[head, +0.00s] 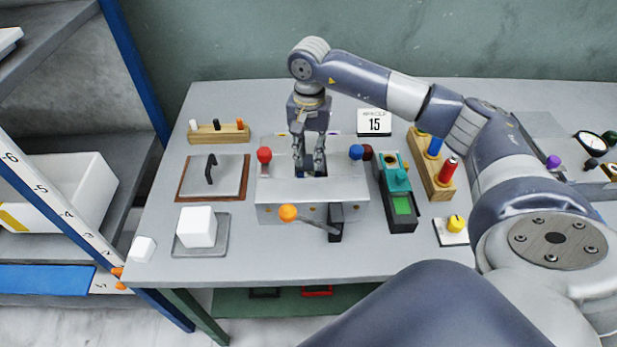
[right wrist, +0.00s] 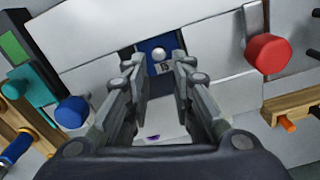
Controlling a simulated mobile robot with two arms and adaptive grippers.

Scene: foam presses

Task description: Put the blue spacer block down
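The blue spacer block (right wrist: 149,48), with a silver knob and a small "15" label, sits in the dark slot in the middle of the grey metal press (head: 330,190). In the head view only a bit of blue shows below my right gripper (head: 309,166), which points down over the slot. In the right wrist view the gripper's two fingers (right wrist: 158,75) stand apart with a gap on both sides of the knob. They do not appear to touch the block. My left gripper is not in view.
A red knob (head: 264,155) and a blue knob (head: 356,152) flank the slot. An orange-balled lever (head: 288,213) is in front. A "15" sign (head: 374,122) stands behind. A white block (head: 197,227) lies on a plate at left. The front table is clear.

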